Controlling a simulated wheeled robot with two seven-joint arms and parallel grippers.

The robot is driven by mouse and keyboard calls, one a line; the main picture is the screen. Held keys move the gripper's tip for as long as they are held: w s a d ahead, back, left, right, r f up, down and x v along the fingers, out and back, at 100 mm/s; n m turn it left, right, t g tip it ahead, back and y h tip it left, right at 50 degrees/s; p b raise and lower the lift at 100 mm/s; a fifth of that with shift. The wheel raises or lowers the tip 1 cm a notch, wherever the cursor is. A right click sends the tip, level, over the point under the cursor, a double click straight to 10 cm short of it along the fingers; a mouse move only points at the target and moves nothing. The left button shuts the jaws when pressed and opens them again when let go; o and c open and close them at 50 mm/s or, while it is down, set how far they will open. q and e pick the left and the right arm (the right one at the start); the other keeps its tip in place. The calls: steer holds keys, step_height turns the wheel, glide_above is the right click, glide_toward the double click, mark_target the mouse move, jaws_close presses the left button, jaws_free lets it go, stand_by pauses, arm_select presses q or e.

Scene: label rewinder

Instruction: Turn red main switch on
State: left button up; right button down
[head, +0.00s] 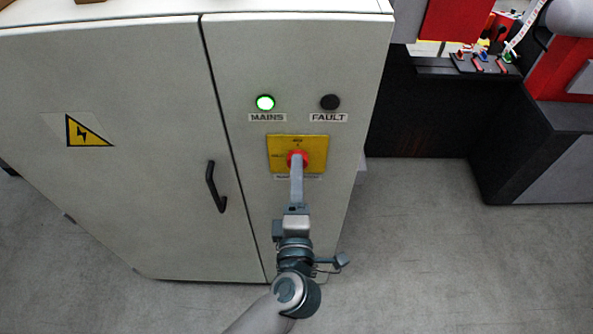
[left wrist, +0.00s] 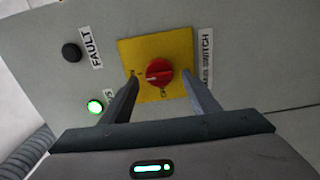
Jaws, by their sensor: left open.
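The red main switch (head: 297,158) is a round red knob on a yellow plate (head: 318,145) on the front of a grey cabinet. In the left wrist view the red knob (left wrist: 159,72) shows between and beyond my two fingers, with the yellow plate (left wrist: 150,50) around it. My left gripper (head: 297,172) is in front of the switch and hides its lower part in the head view. In the left wrist view my left gripper (left wrist: 160,85) is open, with a finger on each side of the knob. I cannot tell whether the fingers touch it. My right gripper is not in view.
A green MAINS lamp (head: 265,102) is lit and a dark FAULT lamp (head: 330,102) sits beside it. The cabinet door (head: 130,180) has a black handle (head: 215,187) left of the switch. A dark machine (head: 420,120) stands to the right. Grey floor is clear.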

arm_select(q)
steer(key=s+b, duration=0.5)
steer(key=s, duration=0.9)
steer(key=shift+s, duration=0.2)
steer(key=shift+w+f, duration=0.1)
steer(key=shift+f, duration=0.05)
